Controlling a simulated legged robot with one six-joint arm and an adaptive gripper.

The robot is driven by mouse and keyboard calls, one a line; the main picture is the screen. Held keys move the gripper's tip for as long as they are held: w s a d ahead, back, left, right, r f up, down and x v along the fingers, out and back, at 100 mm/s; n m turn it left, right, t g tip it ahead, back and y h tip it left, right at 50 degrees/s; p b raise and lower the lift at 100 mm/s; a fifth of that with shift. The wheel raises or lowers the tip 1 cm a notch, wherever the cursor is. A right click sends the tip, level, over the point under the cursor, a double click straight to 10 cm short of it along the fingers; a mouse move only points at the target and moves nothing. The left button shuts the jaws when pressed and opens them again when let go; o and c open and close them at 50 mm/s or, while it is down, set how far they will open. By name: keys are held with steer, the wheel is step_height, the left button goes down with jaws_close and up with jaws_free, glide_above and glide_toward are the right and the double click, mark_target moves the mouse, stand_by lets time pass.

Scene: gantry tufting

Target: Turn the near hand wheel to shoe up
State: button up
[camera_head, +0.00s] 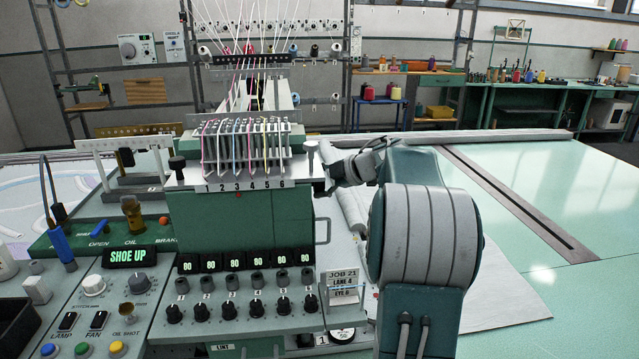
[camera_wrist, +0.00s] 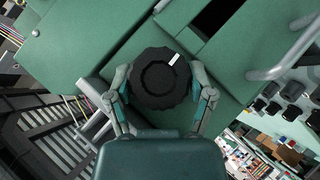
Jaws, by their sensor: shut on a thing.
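The near hand wheel (camera_wrist: 158,101) is a black, ridged round knob with a white mark near its upper right edge in the wrist view. My gripper (camera_wrist: 160,79) has one finger on each side of the wheel's rim and is shut on it. In the head view my arm reaches to the right side of the green machine head (camera_head: 238,232), and the wheel cannot be made out there. A lit display (camera_head: 128,256) on the left panel reads SHOE UP.
Knobs and small displays reading 80 (camera_head: 235,262) line the machine's front. A metal handle (camera_head: 322,230) and a JOB 21 card (camera_head: 342,287) sit close to my arm. A green table (camera_head: 560,200) lies open at right.

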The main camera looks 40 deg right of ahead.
steer(key=shift+f+m+g, duration=0.2)
steer(key=shift+m+g, duration=0.1)
steer(key=shift+g, duration=0.1)
stand_by(0.4)
steer(key=o, duration=1.1)
steer(key=shift+w, duration=0.1)
steer(key=shift+r, duration=0.1)
steer(key=shift+s+d+r, duration=0.1)
steer(key=shift+s+d, duration=0.05)
steer(key=shift+s, duration=0.05)
steer(key=v, duration=1.1)
steer(key=shift+d, duration=0.35)
